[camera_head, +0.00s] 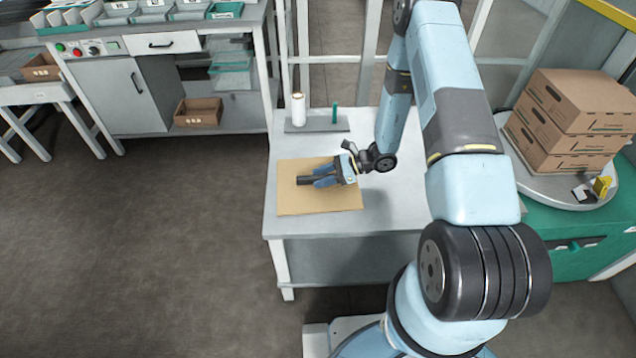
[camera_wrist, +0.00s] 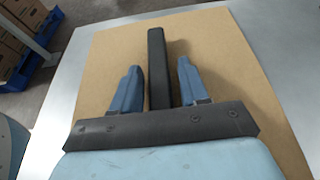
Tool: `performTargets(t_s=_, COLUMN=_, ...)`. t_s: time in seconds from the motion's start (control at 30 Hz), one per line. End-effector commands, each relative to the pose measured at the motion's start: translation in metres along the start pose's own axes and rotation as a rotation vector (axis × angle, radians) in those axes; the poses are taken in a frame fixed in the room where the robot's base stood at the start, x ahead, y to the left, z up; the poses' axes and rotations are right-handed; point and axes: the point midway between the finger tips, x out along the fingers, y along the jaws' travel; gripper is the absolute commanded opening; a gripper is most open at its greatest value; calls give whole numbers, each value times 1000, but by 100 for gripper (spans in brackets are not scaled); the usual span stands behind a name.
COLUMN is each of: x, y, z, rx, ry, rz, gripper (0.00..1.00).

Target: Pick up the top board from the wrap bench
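A tan board (camera_head: 292,200) lies flat on the grey wrap bench (camera_head: 395,205), near its left edge. It fills much of the wrist view (camera_wrist: 230,75). Only one board surface shows, and I cannot tell whether others lie under it. A dark bar-shaped handle (camera_head: 305,180) stands on the board; in the wrist view the handle (camera_wrist: 157,65) lies between my fingers. My gripper (camera_head: 322,176) is over the board with its two blue fingers apart. In the wrist view my gripper (camera_wrist: 157,80) shows a gap on each side of the handle.
A white roll (camera_head: 298,109) and a green post (camera_head: 334,114) stand on a dark base at the bench's back. Stacked cardboard boxes (camera_head: 570,120) stand on a round turntable (camera_head: 540,187) at right. Open floor lies left of the bench.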

Motion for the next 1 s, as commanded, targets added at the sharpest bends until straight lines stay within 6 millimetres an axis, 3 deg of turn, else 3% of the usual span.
performTargets(t_s=0.43, x=0, y=0, z=0, rx=0, ry=0, rz=0, gripper=1)
performTargets(t_s=0.77, x=0, y=0, z=1, rx=0, ry=0, rz=0, gripper=0)
performTargets(t_s=1.0, x=-8, y=-1, z=19, rx=-2, ry=0, rz=-1, gripper=0)
